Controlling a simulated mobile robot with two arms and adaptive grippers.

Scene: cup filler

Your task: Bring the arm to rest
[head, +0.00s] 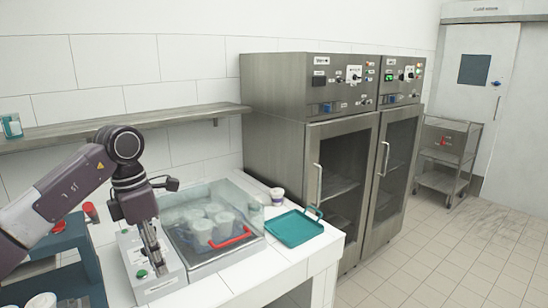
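My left arm comes in from the left, and its gripper (157,262) points down over the white control box (160,286) at the front of the filler. The fingers look close together with nothing between them. I cannot tell whether the tips touch the box. A green button (142,274) shows on the box to the left of the fingertips. The filler's clear cover (215,195) is down over several white cups (203,226), with a red handle (230,238) at its front. My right gripper is not in view.
A teal tray (294,228) and a small cup (277,196) are on the white counter (262,273) to the right. A blue-grey stand (75,262) and a white cup (41,300) are at left. A shelf (60,134) runs along the wall above. Steel cabinets (290,100) stand behind the counter.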

